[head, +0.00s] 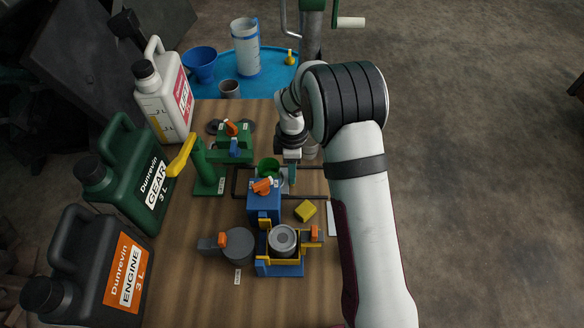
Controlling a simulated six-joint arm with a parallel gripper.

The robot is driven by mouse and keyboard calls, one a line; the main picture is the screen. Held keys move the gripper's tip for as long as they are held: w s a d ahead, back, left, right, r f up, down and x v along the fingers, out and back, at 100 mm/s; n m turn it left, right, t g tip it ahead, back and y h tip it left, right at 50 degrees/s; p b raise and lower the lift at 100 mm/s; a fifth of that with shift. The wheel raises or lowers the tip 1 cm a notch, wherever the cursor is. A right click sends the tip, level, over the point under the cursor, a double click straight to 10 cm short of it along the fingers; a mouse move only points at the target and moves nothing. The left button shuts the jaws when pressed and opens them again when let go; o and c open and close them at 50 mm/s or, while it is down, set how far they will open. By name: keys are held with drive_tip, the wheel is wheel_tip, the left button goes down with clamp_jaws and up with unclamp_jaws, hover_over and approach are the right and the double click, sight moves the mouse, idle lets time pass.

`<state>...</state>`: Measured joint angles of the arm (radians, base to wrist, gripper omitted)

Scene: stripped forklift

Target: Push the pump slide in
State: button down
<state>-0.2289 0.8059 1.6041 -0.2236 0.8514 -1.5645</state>
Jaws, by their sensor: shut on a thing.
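My gripper (290,163) points down over the middle of the bench, just right of a round green cup-like part (268,167). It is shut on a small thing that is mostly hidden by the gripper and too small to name. A green stand (207,168) with a yellow handle (181,155) is to the left. A blue block (264,202) with an orange lever (263,186) stands just in front of the gripper. I cannot tell which part is the pump slide.
A blue fixture (281,268) with yellow parts holds a grey round part (283,239) at the front. A yellow block (305,211) lies behind it. White (164,97), green (128,179) and black (92,268) jugs line the left. A blue tray (262,82) is at the back.

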drive_tip(key=shift+a, duration=0.1)
drive_tip(key=a, duration=0.5)
drive_tip(key=c, duration=0.5)
unclamp_jaws()
wheel_tip(320, 180, up, 16)
drive_tip(key=shift+f, duration=0.1)
